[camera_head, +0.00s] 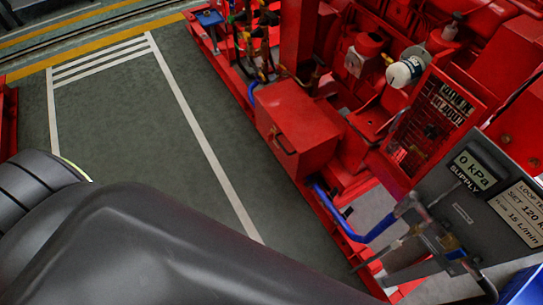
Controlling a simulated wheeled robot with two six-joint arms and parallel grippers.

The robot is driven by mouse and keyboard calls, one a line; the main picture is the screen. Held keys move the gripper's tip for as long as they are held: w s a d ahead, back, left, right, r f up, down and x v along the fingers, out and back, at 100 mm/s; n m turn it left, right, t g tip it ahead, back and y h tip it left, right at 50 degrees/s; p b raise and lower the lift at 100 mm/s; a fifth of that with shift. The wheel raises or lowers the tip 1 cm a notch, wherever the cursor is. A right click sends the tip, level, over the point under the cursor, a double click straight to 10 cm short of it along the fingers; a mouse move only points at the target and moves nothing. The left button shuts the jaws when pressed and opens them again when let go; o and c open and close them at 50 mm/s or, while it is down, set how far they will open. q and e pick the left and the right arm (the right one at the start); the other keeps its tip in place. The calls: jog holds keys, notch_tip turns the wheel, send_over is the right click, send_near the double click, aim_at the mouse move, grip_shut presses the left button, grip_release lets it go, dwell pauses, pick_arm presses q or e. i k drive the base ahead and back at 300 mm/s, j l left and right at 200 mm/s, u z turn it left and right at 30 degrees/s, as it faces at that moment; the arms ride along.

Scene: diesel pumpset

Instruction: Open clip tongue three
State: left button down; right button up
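No clip tongue can be made out at this size, and none can be told apart as number three. A grey panel (462,212) at the right carries a "0 kPa SUPPLY" label (473,171) and a "LOOP" label with "15 L/min". Small metal fittings (436,238) stand in front of the panel, with a blue hose (366,236) running to them from the left. A large dark arm link of mine fills the lower left. Neither of my grippers shows in the head view.
The red diesel pumpset fills the right, with a red box (297,128), a mesh guard (428,118) and a white cylindrical filter (407,69). A blue object (524,287) sits at the lower right corner. Green floor (135,125) with white and yellow lines lies clear at left.

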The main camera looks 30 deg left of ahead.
aim_at(311, 182)
jog(key=u, duration=0.4)
jog(key=j+z, duration=0.2)
jog(key=z, duration=0.25)
jog(key=i+j+z, duration=0.1)
jog(key=z, duration=0.35)
jog(key=j+z, duration=0.3)
jog(key=z, duration=0.15)
